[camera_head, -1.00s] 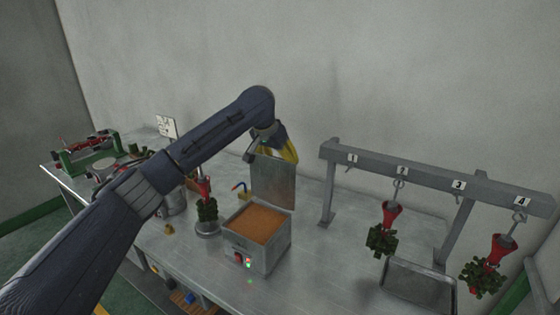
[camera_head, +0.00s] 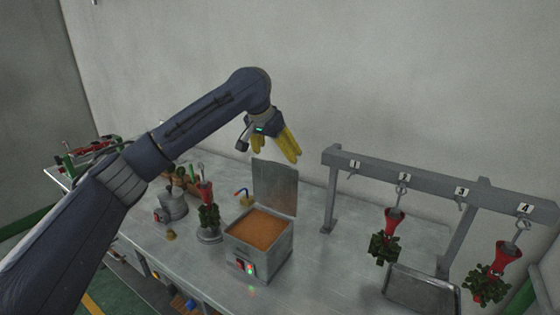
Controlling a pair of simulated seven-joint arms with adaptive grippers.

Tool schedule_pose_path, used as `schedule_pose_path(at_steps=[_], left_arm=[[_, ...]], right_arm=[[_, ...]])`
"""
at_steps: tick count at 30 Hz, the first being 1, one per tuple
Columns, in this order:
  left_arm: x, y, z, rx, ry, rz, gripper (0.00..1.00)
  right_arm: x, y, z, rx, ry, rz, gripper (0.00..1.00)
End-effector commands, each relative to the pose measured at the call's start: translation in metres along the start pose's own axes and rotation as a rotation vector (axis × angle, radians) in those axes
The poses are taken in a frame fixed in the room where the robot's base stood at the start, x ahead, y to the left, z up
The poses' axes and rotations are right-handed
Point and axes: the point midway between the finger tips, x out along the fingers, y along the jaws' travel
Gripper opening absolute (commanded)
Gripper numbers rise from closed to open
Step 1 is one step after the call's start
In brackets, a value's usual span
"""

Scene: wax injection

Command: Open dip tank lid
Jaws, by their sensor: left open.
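The dip tank (camera_head: 258,250) is a square metal box on the table, filled with orange-brown material. Its lid (camera_head: 275,187) stands upright at the back edge of the tank, so the top is uncovered. A red switch and a green light show on the tank's front. My left gripper (camera_head: 276,150) has yellow fingers, is open and empty, and is above and behind the lid, apart from it in the picture. My right gripper is not in view.
A red-topped green wax tree (camera_head: 208,208) stands on a round base left of the tank. A metal pot (camera_head: 172,206) stands farther left.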

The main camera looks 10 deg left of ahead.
Motion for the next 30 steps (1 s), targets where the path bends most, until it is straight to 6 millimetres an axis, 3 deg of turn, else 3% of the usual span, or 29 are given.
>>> schedule_pose_path(at_steps=[6,12,30], left_arm=[[-0.033,0.000,-0.001,0.001,0.003,-0.001,0.89],[-0.048,0.000,-0.001,0.001,0.002,0.000,0.89],[-0.047,-0.005,-0.004,-0.040,0.023,0.026,0.89]], right_arm=[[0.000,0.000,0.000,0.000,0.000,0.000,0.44],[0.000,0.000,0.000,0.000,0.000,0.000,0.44],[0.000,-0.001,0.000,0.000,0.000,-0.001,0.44]])
